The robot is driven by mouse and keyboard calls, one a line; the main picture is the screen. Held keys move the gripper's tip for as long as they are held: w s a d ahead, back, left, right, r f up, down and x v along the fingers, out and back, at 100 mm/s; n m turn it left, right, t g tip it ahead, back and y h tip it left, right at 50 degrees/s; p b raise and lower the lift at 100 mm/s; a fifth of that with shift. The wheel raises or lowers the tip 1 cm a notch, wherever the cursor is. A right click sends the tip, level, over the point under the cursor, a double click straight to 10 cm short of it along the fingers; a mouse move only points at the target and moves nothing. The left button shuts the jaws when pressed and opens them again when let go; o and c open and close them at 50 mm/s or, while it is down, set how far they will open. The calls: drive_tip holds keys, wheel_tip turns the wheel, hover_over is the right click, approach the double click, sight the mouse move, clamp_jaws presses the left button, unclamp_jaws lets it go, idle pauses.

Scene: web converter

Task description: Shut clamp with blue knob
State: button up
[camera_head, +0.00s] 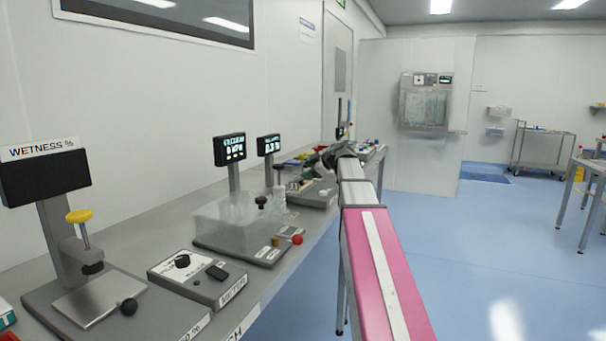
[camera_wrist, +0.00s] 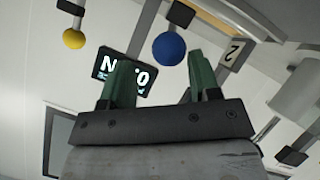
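The blue knob (camera_wrist: 169,47) is a round ball on the end of a dark lever, seen in the wrist view just beyond my fingertips. My gripper (camera_wrist: 160,60) has two green fingers that stand apart, with nothing visibly held between them. The blue knob appears between the fingertips in the picture, nearer the right finger; whether they touch cannot be told. In the head view my gripper (camera_head: 326,158) is small at the far end of my arm, over the far part of the bench, and the blue knob cannot be made out there.
A yellow ball knob (camera_wrist: 74,39), a lit display (camera_wrist: 124,74) and a plate marked 2 (camera_wrist: 234,52) are close by. Along the bench stand a wetness gauge (camera_head: 45,177), a control box (camera_head: 197,277) and a clear box (camera_head: 238,217). The blue floor (camera_head: 480,260) to the right is open.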

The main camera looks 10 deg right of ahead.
drive_tip(key=v, duration=0.7)
